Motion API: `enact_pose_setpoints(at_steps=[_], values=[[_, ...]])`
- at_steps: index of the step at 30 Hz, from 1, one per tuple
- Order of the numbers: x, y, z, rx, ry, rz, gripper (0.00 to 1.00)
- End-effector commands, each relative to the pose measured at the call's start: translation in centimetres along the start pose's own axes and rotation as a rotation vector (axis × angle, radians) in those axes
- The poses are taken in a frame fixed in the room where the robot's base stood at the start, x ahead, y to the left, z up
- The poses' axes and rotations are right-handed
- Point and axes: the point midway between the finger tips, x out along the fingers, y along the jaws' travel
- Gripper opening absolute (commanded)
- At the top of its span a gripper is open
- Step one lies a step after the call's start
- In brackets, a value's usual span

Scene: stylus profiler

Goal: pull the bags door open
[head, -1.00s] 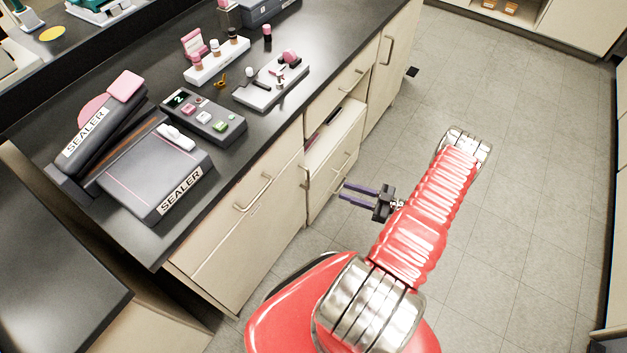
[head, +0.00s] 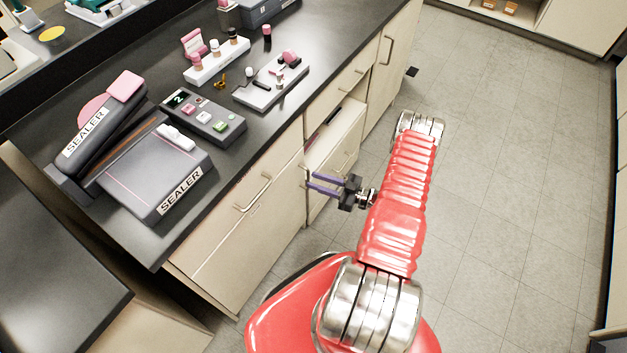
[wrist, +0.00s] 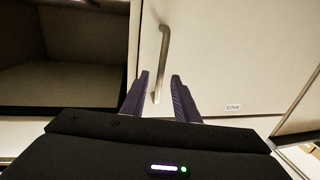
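In the wrist view a pale cabinet door (wrist: 235,50) fills the right side, with a long upright metal handle (wrist: 164,45) near its left edge. A small white label (wrist: 233,107) on it is too small to read surely, so I cannot confirm it is the bags door. My gripper (wrist: 160,76) is open, its two dark purple fingers pointing at the door. The handle's lower part shows between the fingers; no contact is clear. In the head view my gripper (head: 309,181) is at the cabinet fronts below the counter.
A dark open compartment (wrist: 75,75) lies left of the door in the wrist view. The black counter (head: 215,165) above carries a sealer (head: 150,165), a control box (head: 205,117) and small trays. The tiled floor (head: 510,200) at right is clear.

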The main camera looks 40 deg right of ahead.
Motion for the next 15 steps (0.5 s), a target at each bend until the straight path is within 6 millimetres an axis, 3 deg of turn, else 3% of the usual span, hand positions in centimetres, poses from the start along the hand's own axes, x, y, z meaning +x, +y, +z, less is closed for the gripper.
enact_pose_setpoints(at_steps=[6, 15], values=[[1.6, 0.0, 0.0, 0.0, 0.0, -0.001, 0.28], [1.8, 0.0, 0.0, 0.0, 0.0, 0.0, 0.28]])
